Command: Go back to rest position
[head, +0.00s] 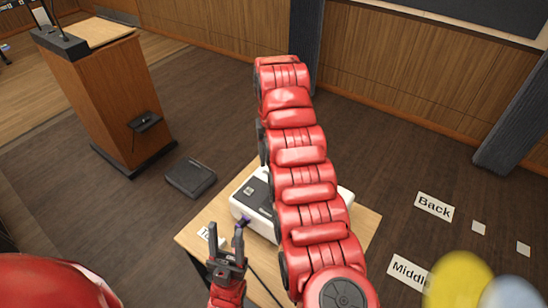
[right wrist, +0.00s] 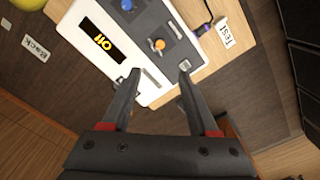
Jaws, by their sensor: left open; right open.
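My right gripper (right wrist: 158,74) is open in the right wrist view. Its two dark fingers show over the edge of the white console (right wrist: 78,58), with nothing between them; I cannot tell the height of the gap. The console also shows in the head view (head: 240,208), partly hidden behind my red segmented arm. On its grey panel are a blue knob (right wrist: 127,5), an orange knob (right wrist: 158,44) and sliders.
The console stands on a wooden table (head: 364,228) with a Test label (right wrist: 229,33) and a purple plug (right wrist: 205,25). A wooden lectern (head: 105,90) and a black box (head: 190,179) stand left. Back (head: 434,206) and Middle (head: 409,270) signs are at right.

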